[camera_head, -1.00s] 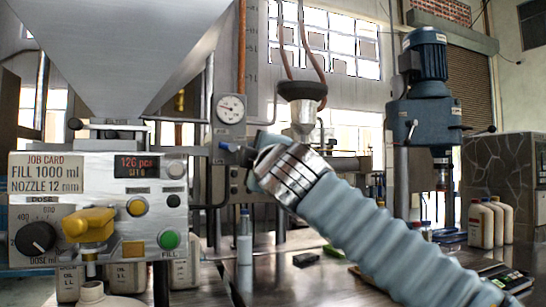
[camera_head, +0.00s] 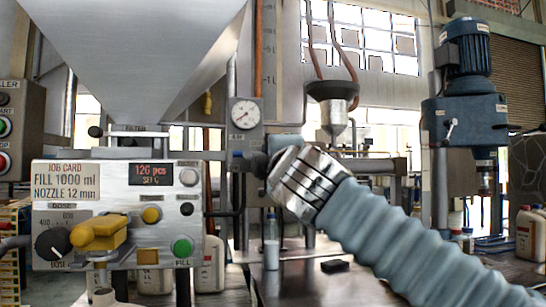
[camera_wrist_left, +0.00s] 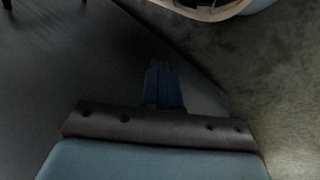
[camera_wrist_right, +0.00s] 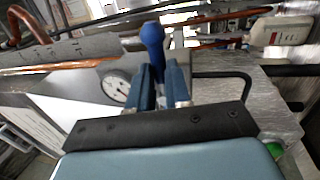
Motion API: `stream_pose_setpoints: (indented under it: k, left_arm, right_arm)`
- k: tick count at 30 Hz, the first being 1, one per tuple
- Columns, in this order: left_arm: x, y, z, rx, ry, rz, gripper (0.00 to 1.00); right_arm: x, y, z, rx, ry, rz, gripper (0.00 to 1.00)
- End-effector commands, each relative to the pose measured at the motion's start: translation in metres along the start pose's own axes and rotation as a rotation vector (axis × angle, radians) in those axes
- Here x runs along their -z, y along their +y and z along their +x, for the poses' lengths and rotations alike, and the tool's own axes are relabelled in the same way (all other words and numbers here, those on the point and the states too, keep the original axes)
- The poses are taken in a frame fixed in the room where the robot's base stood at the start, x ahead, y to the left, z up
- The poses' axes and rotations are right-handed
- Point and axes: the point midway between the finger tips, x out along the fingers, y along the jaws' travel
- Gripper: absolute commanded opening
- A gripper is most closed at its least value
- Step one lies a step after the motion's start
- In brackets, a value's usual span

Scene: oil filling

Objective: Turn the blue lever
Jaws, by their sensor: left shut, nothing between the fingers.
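The blue lever (camera_wrist_right: 152,40) shows in the right wrist view as a rounded blue knob on a stem. Its stem runs down between the two fingers of my right gripper (camera_wrist_right: 160,72), which look closed around it. In the head view the right gripper (camera_head: 262,161) is at the valve below the round gauge (camera_head: 245,113), and a small blue part of the lever (camera_head: 237,156) shows at its left. The gripper hides most of the valve. My left gripper (camera_wrist_left: 162,84) is shut and empty in the left wrist view, pointing at the floor. It is outside the head view.
The filling panel (camera_head: 120,178) stands left of the valve, with a yellow nozzle handle (camera_head: 100,233), buttons and a black dial. A steel hopper (camera_head: 130,50) hangs above. A blue drill press (camera_head: 465,110) stands at right.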

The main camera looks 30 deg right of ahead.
Motion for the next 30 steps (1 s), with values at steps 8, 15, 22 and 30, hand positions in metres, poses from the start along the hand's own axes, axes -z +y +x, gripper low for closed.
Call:
stream_pose_setpoints:
  k: [8,15,22,30]
  left_arm:
    - [0.000,0.000,0.000,0.000,0.000,0.000,0.00]
    - [0.000,-0.001,0.002,0.000,0.000,0.000,0.00]
    - [0.000,-0.006,0.014,0.001,0.001,-0.001,0.00]
    - [0.000,-0.011,0.026,0.003,0.003,-0.003,0.00]
  right_arm:
    - [0.000,0.000,0.000,0.000,0.001,0.000,0.43]
    - [0.000,0.000,-0.004,-0.001,0.000,0.001,0.43]
    - [0.000,-0.002,-0.047,-0.004,0.001,0.001,0.43]
    - [0.000,-0.002,-0.110,-0.003,0.000,0.000,0.43]
